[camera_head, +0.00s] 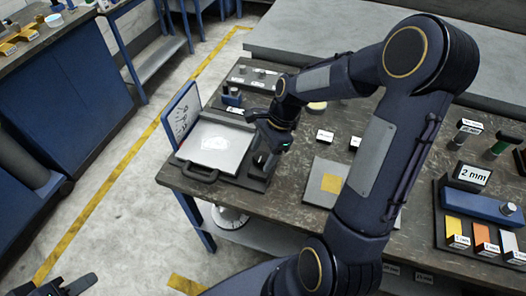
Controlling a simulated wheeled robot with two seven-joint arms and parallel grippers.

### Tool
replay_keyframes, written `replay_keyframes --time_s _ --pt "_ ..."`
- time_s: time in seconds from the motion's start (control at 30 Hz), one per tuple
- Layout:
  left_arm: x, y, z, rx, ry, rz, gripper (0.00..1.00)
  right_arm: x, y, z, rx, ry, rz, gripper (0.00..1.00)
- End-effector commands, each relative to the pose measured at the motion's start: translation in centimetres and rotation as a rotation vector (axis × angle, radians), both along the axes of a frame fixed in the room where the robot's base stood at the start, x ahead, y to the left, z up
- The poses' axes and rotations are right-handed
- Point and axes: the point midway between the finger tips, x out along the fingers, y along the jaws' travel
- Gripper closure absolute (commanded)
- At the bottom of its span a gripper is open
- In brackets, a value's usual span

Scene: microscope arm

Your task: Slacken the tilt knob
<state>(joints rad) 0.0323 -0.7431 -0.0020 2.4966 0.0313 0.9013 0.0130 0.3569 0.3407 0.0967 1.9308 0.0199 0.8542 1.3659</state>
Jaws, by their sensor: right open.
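The tilt knob cannot be clearly made out; my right arm and gripper cover part of the bench's left end. My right gripper (264,160) points down over the dark strip at the right edge of a light grey plate (222,138). It is open, and I see nothing held in it. Whether its fingers touch anything is too small to tell. My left gripper (62,287) is at the bottom left corner, low over the floor and away from the bench. It is partly cut off by the frame, so its jaws are unclear.
A blue-framed panel (181,115) stands at the left end of the workbench (290,203). A tray of coloured blocks (440,240) with a "2 mm" sign (472,174) is at right. Open floor (120,215) lies left.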

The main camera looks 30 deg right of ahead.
Motion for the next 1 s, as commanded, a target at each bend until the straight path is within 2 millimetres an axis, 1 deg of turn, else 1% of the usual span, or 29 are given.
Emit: replay_keyframes --time_s 0.17,0.5,0.77,1.0 --pt "0.01 0.00 0.00 0.000 0.000 0.000 0.64 0.00 0.00 0.01 0.000 0.000 0.000 0.38" --pt "0.01 0.00 0.00 0.000 0.000 0.000 0.64 0.00 -0.02 0.04 0.000 0.000 0.000 0.83" --pt "0.01 0.00 0.19 0.000 0.000 0.000 0.64 0.03 -0.01 0.10 0.000 0.000 0.025 0.83" --pt "0.01 0.00 0.87 0.000 0.000 0.000 0.64 0.16 0.01 0.20 0.000 0.001 0.141 0.83"
